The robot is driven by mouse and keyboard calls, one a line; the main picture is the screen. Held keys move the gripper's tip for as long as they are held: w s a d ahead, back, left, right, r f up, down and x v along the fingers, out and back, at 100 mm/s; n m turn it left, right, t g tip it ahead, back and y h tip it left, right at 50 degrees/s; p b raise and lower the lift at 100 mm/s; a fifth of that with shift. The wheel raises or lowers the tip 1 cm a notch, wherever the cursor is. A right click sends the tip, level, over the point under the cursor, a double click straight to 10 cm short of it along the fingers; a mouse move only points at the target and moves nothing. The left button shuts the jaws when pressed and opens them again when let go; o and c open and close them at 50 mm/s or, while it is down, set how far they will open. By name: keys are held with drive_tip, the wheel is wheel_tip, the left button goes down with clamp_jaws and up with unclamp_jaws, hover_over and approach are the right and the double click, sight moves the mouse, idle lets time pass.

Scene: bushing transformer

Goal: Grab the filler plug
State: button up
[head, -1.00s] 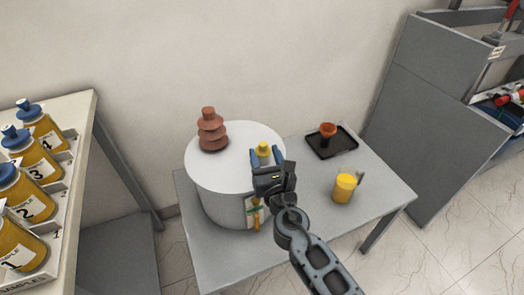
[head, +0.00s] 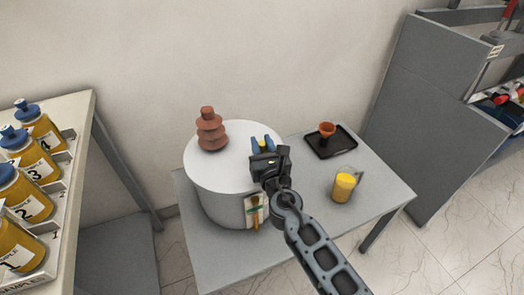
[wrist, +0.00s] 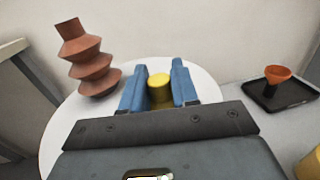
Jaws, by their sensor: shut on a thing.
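The yellow filler plug (wrist: 159,87) sits at the top of the white transformer tank (head: 212,175), near the right side of its lid. My gripper (head: 264,144) reaches over the lid from the front right. In the wrist view, its two blue fingers (wrist: 154,84) stand on either side of the plug and are shut on it. In the head view only a small yellow part of the plug (head: 265,147) shows between the fingers. Its lower part is hidden, so I cannot tell whether it touches the lid.
A brown ribbed bushing (head: 211,130) stands on the lid to the left. On the grey table (head: 235,258), a black tray (head: 345,146) with an orange funnel (head: 327,130) and a jug of yellow liquid (head: 344,187) stand right. Numbered bottles (head: 30,205) stand on a left shelf.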

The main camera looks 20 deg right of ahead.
clamp_jaws()
